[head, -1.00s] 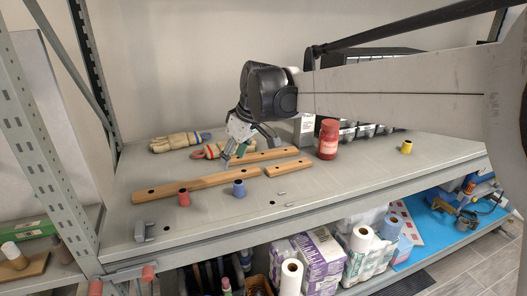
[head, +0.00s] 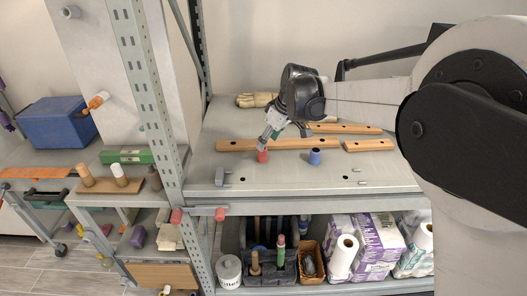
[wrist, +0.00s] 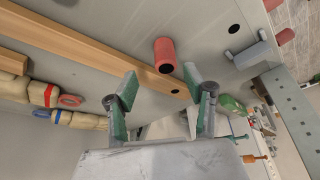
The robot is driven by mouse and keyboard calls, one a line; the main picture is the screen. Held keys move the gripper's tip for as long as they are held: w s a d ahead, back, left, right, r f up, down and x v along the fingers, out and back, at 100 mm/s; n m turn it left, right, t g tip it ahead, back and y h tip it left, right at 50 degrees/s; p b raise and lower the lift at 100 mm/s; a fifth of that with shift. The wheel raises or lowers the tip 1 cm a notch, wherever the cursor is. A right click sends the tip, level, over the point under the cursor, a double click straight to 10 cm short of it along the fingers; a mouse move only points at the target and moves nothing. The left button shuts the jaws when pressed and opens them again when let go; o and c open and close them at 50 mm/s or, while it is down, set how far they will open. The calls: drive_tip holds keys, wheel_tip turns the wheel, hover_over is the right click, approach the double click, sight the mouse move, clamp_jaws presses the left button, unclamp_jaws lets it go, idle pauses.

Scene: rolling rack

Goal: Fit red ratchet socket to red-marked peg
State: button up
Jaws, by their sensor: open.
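The red socket (head: 263,156), a short hollow cylinder, stands on the upper shelf in front of a long wooden strip. It also shows in the wrist view (wrist: 164,52), beyond my fingertips. My gripper (head: 268,142) is open and tilted down close to the socket. In the wrist view its two green-padded fingers (wrist: 165,95) are apart with nothing between them. A wooden board (head: 110,188) on the left bench carries upright pegs, one tan (head: 86,174) and one pale-topped (head: 120,173). I cannot make out a red mark on either.
Wooden strips (head: 275,144) lie behind, and a grey bracket (head: 222,177) sits at the front left. A metal upright (head: 150,100) separates shelf and bench. Red-ended parts (head: 221,214) stick out at the shelf's front edge.

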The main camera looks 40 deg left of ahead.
sight(262, 154)
drive_tip(key=shift+s+p+x, duration=0.2)
drive_tip(key=shift+p+x, duration=0.05)
drive_tip(key=shift+x, duration=1.1)
drive_tip(key=shift+s+p+x, duration=0.2)
drive_tip(key=shift+p+x, duration=0.05)
drive_tip(key=shift+x, duration=1.1)
clamp_jaws()
